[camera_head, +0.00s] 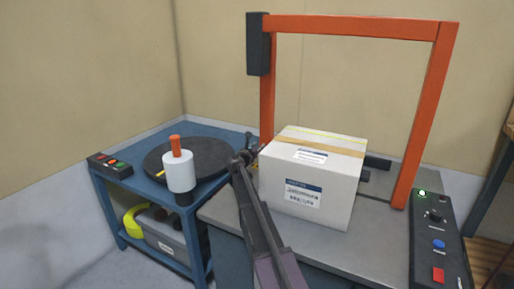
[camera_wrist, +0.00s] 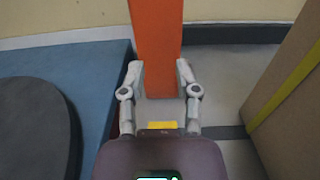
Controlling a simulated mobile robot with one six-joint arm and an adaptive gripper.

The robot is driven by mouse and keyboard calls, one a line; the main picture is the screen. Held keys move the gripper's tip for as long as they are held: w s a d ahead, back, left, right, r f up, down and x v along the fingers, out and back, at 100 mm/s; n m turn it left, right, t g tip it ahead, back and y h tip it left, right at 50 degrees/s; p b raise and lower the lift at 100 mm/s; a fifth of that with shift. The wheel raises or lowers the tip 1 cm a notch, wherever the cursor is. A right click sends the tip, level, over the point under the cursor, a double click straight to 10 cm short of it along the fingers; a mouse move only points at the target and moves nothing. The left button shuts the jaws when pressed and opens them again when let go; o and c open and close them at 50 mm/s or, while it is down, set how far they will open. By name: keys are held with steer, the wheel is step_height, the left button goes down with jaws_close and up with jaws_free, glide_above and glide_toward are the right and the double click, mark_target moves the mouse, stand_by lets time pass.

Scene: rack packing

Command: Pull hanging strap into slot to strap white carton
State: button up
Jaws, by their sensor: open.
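The white carton (camera_head: 305,195) sits upright on the grey table of the strapping machine, inside the orange arch (camera_head: 350,27). A thin yellow strap (camera_head: 325,136) lies across its top, beside a tan tape band. In the wrist view the yellow strap (camera_wrist: 290,82) runs along the carton (camera_wrist: 262,115) at the right. My gripper (camera_head: 245,158) is at the carton's left side, near the arch's left post. In the wrist view my gripper (camera_wrist: 159,72) is open, its fingers either side of the orange post (camera_wrist: 157,45) in the picture. A small yellow patch shows between the finger bases; I cannot tell whether it is strap. The slot is not clearly visible.
A control panel (camera_head: 436,245) with a lit green light stands at the right. Dark bars (camera_head: 377,162) lie right of the carton.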

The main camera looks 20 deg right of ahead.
steer(key=v, duration=1.2)
steer(key=shift+r, duration=0.15)
stand_by(0.6)
